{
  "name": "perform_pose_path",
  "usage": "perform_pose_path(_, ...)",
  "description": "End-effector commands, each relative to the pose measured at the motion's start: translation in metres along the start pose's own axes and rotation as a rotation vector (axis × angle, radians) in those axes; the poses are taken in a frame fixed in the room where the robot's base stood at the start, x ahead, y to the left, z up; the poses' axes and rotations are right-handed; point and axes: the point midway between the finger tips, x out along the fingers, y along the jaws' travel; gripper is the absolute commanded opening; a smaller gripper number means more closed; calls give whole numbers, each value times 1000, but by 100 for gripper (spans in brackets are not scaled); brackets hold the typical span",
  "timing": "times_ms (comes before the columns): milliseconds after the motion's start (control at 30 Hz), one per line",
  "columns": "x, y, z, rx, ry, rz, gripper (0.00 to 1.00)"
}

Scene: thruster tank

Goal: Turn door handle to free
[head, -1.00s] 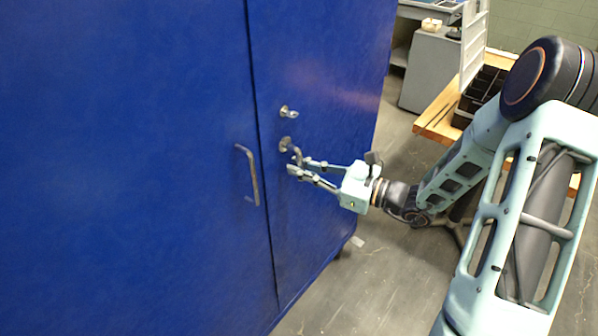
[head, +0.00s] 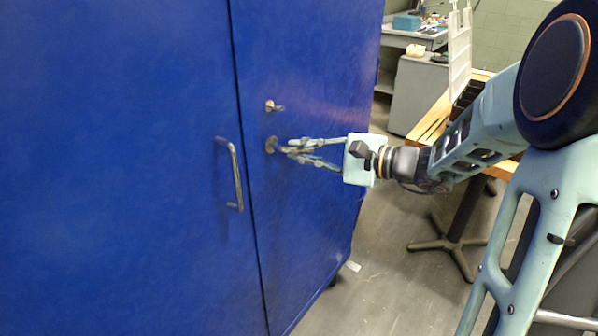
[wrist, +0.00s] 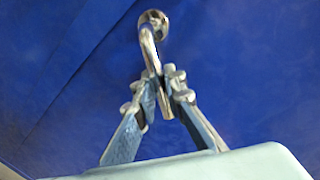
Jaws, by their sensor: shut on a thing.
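The door handle is a metal lever on a round mount (head: 271,145) on the right blue door. In the head view the lever points right, roughly level, toward my gripper (head: 291,152). In the wrist view the curved lever (wrist: 149,48) runs from its round mount down between the fingertips of my gripper (wrist: 162,90). My gripper is shut on the lever near its free end, and the end sticks out a little past the fingers. In the head view the fingers partly hide the lever.
A small metal lock or knob (head: 273,106) sits above the handle. A fixed bar handle (head: 237,175) is on the left door (head: 120,180), across the seam. A wooden table (head: 432,122) stands behind my arm, and a grey cabinet (head: 415,92) farther back.

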Motion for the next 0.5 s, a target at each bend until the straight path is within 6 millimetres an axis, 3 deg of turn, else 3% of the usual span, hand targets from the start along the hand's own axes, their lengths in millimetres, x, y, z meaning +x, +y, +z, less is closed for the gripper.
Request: perform_pose_path(500,-3,-18,3,-373,73,-2,0)
